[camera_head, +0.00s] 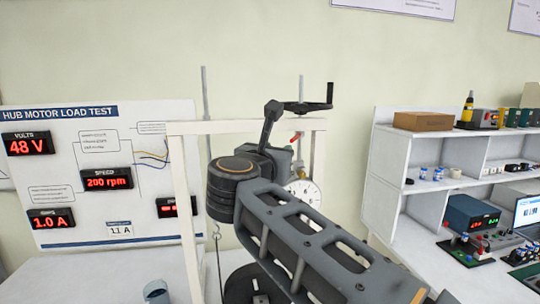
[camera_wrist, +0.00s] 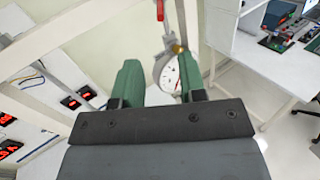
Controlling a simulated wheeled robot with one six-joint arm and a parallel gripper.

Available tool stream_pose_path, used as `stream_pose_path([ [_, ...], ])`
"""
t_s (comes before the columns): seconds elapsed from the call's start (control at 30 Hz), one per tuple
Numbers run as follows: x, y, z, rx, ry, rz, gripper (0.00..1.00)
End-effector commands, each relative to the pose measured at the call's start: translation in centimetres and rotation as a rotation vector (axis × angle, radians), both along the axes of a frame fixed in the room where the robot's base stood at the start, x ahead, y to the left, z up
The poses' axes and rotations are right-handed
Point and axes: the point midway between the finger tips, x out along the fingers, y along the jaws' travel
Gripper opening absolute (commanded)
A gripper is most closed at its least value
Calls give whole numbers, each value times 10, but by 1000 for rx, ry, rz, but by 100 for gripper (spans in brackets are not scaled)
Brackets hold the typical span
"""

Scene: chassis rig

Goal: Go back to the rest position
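My gripper (camera_wrist: 157,60) shows in the wrist view as two green fingers standing apart with a clear gap. I see nothing held between them. A white round dial (camera_wrist: 168,73) with a brass-coloured fitting shows beyond the fingers, partly covered by the right one. In the head view my dark grey arm reaches up from the lower right to the middle, and it hides my fingers there. The same dial (camera_head: 304,193) shows just right of my arm, partly behind it.
A pale frame (camera_head: 318,150) with a black handwheel (camera_head: 308,106) on top stands behind my arm. A hook (camera_head: 216,236) hangs inside it. A load test panel (camera_head: 95,205) with red readouts stands left. White shelves (camera_head: 390,165) with equipment stand right.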

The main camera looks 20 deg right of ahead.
Motion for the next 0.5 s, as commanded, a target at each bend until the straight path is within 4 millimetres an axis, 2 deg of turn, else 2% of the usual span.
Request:
stream_pose_path([
  [0.3,4,4,1,-58,46,32,38],
  [0.37,12,13,7,-153,84,96,38],
  [0.47,31,40,11,-431,176,244,38],
  [0.5,38,55,9,-577,221,313,38],
])
